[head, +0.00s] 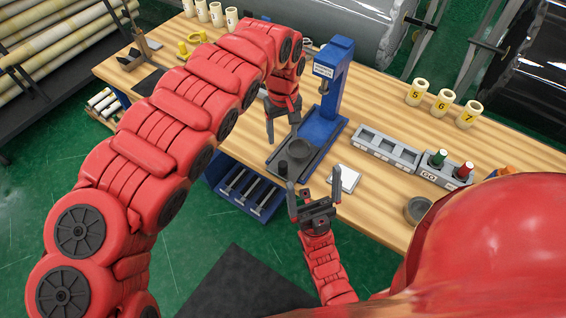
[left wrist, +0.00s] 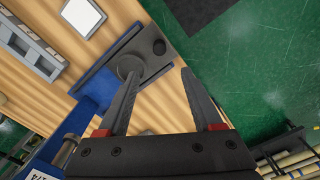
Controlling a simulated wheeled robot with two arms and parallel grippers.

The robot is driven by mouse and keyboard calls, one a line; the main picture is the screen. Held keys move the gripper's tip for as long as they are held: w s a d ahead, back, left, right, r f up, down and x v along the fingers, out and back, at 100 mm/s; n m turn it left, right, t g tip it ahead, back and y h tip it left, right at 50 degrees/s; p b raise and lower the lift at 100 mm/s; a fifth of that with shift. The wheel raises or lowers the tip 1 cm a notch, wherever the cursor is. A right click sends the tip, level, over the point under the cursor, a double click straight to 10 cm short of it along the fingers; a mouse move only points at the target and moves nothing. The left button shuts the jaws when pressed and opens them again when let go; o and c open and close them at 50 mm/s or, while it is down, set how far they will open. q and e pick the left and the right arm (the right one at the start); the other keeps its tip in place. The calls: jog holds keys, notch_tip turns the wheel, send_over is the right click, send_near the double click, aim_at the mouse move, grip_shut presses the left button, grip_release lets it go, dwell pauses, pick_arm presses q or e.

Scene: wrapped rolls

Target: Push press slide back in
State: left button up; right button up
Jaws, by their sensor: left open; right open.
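A blue press (head: 330,85) stands upright on the wooden table. Its dark grey slide (head: 277,163) sticks out from the press base toward the table's front edge, with a round dark cup (head: 299,150) on it. In the left wrist view the slide (left wrist: 146,45) shows a small dark knob (left wrist: 159,47) near its outer end. My left gripper (head: 282,128) is open and empty, pointing down beside the slide on its left; one finger overlaps the cup in the left wrist view (left wrist: 158,76). My right gripper (head: 313,187) is open and empty, in front of the table edge near the slide's outer end.
A white pad (head: 344,178) lies right of the slide. A grey divided tray (head: 386,152) and a block labelled GO (head: 430,176) with green and red pegs stand further right. Numbered cream rolls (head: 442,102) stand behind. A blue rack (head: 245,190) is below the table edge.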

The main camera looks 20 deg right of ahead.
aim_at(283, 164)
pick_arm(q)
notch_tip(283, 164, down, 14)
jog(key=p, duration=0.2)
jog(key=shift+d+f+p, duration=0.1)
jog(key=shift+d+p, duration=0.05)
jog(key=shift+p, duration=0.2)
jog(key=shift+f, duration=0.65)
grip_shut()
dwell(0.8)
